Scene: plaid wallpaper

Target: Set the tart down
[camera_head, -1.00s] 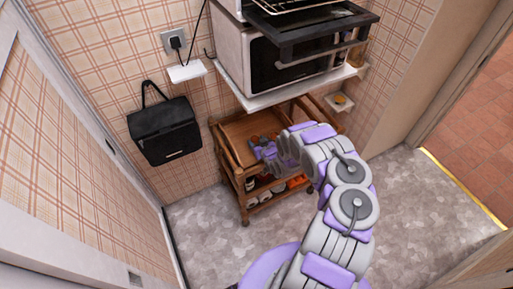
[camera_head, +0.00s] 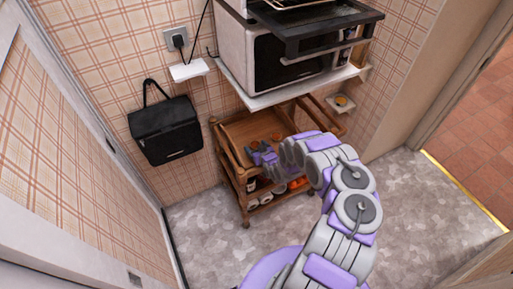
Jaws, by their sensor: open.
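My gripper (camera_head: 256,152) is open, low over the top tray of the wooden trolley (camera_head: 234,132). A small orange-brown piece, likely the tart (camera_head: 253,145), shows right at the fingers. It seems to rest on the tray, but the fingers partly hide it and contact is too small to tell. A second small brown round thing (camera_head: 276,136) is on the tray, just right of and behind the gripper.
A microwave (camera_head: 300,65) on a white shelf (camera_head: 262,101) overhangs the trolley's back. A black bag (camera_head: 165,130) hangs on the wall at left. Several items fill the trolley's lower level.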

